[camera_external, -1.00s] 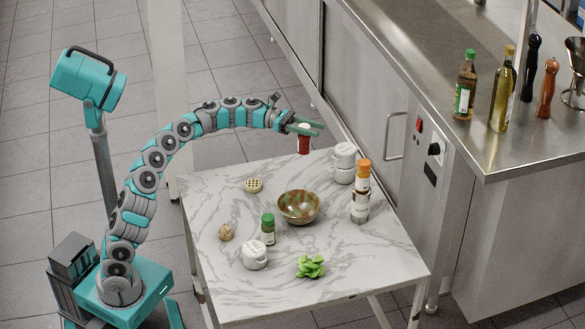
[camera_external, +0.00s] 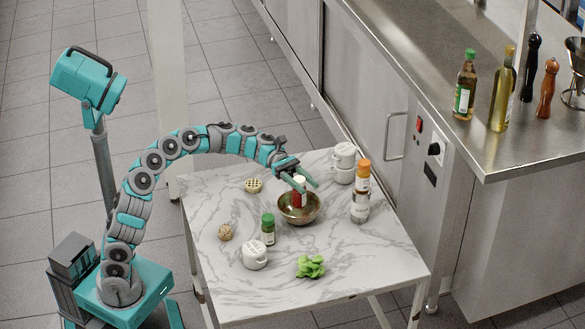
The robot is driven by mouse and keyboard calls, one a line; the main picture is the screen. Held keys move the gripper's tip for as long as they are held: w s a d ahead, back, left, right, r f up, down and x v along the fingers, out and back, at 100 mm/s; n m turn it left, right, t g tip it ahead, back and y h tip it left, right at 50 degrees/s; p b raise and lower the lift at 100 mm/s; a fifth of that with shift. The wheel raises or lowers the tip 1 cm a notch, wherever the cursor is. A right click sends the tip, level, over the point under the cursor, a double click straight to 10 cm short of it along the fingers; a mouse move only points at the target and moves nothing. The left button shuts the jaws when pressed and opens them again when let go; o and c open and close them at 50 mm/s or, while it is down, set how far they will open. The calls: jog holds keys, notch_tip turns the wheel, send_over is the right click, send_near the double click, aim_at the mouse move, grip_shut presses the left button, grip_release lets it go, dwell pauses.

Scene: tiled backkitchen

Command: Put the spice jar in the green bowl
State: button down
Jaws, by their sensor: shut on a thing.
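A small red jar with a white top (camera_external: 298,199), which looks like the spice jar, is held by my gripper (camera_external: 301,185). The jaws are shut on its upper part. The jar is upright, and its lower end is at the bowl's opening. I cannot tell whether it touches the inside of the bowl. The bowl (camera_external: 300,218) is brownish green and stands near the middle of the marble-topped table.
A green-capped jar (camera_external: 268,229) and a white lidded pot (camera_external: 254,256) stand front-left of the bowl. Green leaves (camera_external: 310,267) lie in front. A waffle-like round (camera_external: 253,185) and a brown lump (camera_external: 225,231) lie left.

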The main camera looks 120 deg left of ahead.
jog(key=shift+f+b, duration=0.3)
jog(key=shift+f, duration=1.9)
jog(key=shift+c, duration=1.9)
grip_release()
jog(key=shift+f, duration=0.1)
jog(key=p, duration=0.1)
send_near(305, 196)
jog(key=shift+s+d+r, duration=0.1)
jog(key=shift+s+r, duration=0.45)
jog(key=shift+s, duration=0.1)
